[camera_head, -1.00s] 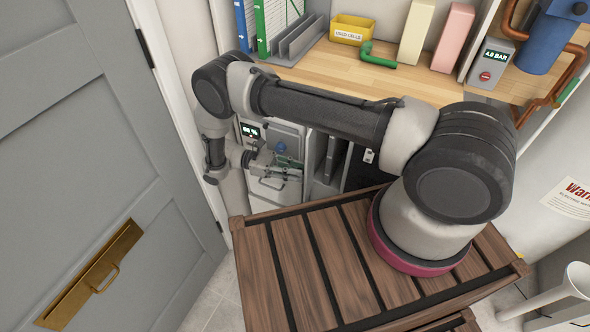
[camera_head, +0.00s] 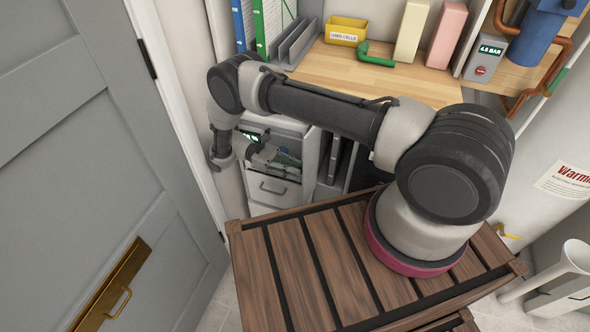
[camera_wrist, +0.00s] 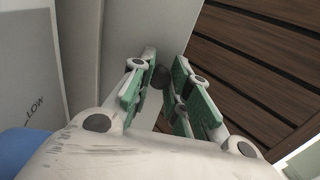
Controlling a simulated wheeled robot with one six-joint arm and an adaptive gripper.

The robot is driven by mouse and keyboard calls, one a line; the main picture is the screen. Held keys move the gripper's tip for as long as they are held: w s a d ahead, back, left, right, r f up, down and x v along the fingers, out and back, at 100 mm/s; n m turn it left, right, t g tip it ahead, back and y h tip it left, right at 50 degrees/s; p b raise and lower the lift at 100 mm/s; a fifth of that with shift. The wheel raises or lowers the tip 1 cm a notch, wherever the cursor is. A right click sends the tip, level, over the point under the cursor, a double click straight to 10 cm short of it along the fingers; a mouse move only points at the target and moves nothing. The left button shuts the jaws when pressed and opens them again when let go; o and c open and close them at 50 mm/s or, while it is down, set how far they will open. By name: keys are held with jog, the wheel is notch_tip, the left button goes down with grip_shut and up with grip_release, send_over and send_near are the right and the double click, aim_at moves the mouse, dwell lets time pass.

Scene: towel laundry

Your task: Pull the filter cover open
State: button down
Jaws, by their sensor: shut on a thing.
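The white machine (camera_head: 262,207) stands beyond the slatted wooden top, with a lit display and a drawer with a dark handle (camera_head: 272,188). My gripper (camera_head: 287,160) is at the machine's upper front, above that drawer handle. In the wrist view my gripper (camera_wrist: 163,84) has its green pads close around something small, mostly hidden between them. I take it to be the filter cover's grip, but its outline is not clear. The cover is largely hidden by my gripper, so how far it stands open cannot be told.
A slatted wooden top (camera_head: 330,260) lies in front of the machine and close to my gripper in the wrist view. A grey door (camera_head: 90,150) is on the left.

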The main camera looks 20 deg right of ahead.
jog(key=shift+f, duration=0.15)
jog(key=c, duration=1.3)
grip_release()
notch_tip(320, 180, up, 10)
